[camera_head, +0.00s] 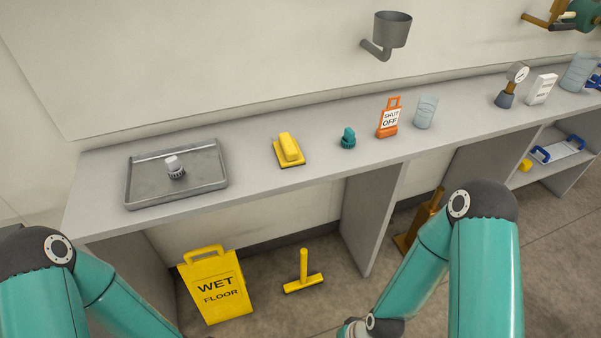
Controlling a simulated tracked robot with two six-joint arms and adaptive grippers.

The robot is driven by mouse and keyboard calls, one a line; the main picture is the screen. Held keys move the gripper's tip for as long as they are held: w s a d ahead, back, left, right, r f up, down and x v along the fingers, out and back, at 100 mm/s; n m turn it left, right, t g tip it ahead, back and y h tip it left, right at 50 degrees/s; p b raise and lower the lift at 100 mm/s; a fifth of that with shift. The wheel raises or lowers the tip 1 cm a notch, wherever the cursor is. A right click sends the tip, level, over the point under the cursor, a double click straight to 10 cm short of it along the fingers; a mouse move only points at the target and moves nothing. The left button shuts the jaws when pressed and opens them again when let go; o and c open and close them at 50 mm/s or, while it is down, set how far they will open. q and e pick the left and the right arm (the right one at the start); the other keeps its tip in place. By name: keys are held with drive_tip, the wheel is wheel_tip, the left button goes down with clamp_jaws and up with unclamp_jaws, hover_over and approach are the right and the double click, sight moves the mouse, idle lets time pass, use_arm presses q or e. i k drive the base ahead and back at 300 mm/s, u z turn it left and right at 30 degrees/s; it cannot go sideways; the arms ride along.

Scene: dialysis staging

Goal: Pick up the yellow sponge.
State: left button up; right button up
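A yellow block (289,150) lies on the grey counter, right of the metal tray. It has a raised rounded grip on a flat base with a dark underside, and it is the most sponge-like thing I see on the counter. A smaller yellow thing (525,165) sits on the lower shelf at the right, too small to identify. Both my teal arms show at the bottom, left and right, below the counter. Neither gripper is in view, and no part of my arms touches the yellow block.
The grey counter (255,173) also carries a metal tray (207,183) with a knobbed part, a teal knob (348,138), an orange shut-off sign (388,119) and a clear cup (425,112). A yellow wet-floor sign (216,285) and a yellow T-shaped tool (304,272) stand on the floor.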

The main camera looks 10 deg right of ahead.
sight(288, 154)
drive_tip(key=z, duration=0.2)
drive_tip(key=k, duration=0.3)
drive_tip(key=z, duration=0.5)
drive_tip(key=i, duration=0.95)
drive_tip(key=z, duration=0.05)
